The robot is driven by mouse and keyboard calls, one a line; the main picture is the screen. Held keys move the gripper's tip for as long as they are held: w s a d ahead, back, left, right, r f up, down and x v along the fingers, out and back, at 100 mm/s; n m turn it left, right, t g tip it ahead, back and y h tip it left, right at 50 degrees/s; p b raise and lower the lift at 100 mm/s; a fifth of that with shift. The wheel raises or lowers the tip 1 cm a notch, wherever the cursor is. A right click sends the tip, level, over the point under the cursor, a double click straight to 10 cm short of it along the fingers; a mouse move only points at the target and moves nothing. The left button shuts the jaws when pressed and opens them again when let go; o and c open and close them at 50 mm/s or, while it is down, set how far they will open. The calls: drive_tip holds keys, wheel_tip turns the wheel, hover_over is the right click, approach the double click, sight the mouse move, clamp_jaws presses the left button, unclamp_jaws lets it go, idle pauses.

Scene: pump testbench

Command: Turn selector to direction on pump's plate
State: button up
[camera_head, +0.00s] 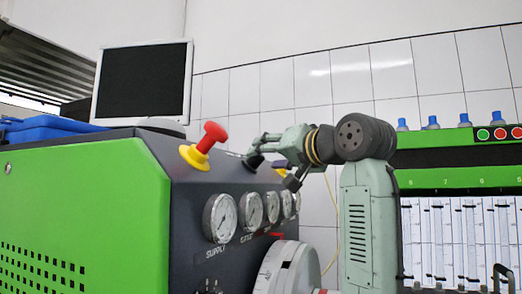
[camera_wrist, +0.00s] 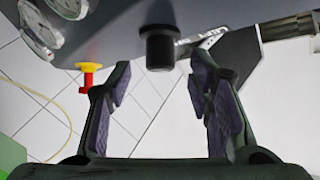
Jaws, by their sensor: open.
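A black cylindrical knob (camera_wrist: 160,48), which looks like the selector, sticks out of the dark panel in the wrist view. My gripper (camera_wrist: 160,68) is open, with one finger on each side of the knob and a visible gap to both fingers. Nothing is held. In the head view my gripper (camera_head: 272,163) is at the upper edge of the dark panel (camera_head: 190,185), by a dark knob (camera_head: 252,160). The knob's pointing direction cannot be made out. A pump plate with a direction on it cannot be read in either view.
Several gauges (camera_head: 221,217) line the panel below. A monitor (camera_head: 142,83) stands behind. A green rack with tubes (camera_head: 460,215) is at right.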

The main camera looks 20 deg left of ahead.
sight(264, 157)
drive_tip(key=shift+p+x, duration=0.4)
drive_tip(key=shift+x, duration=1.3)
clamp_jaws()
drive_tip(key=shift+n+g+y, duration=0.3)
drive_tip(key=shift+n, duration=0.1)
drive_tip(key=n+g+y, duration=0.1)
drive_tip(key=n, duration=0.1)
drive_tip(key=n+g+y, duration=0.2)
drive_tip(key=n, duration=0.1)
drive_tip(key=shift+w+d+g, duration=0.1)
drive_tip(key=shift+w+g, duration=0.15)
drive_tip(key=shift+g, duration=0.05)
drive_tip(key=shift+w+n+g+y, duration=0.1)
drive_tip(key=shift+n+g+y, duration=0.4)
drive_tip(key=shift+n+g, duration=1.15)
drive_tip(key=shift+w+n+g+y, duration=0.1)
drive_tip(key=shift+n+g+y, duration=0.4)
drive_tip(key=shift+n+g, duration=1.1)
drive_tip(key=shift+f+n, duration=0.1)
drive_tip(key=shift+n, duration=0.35)
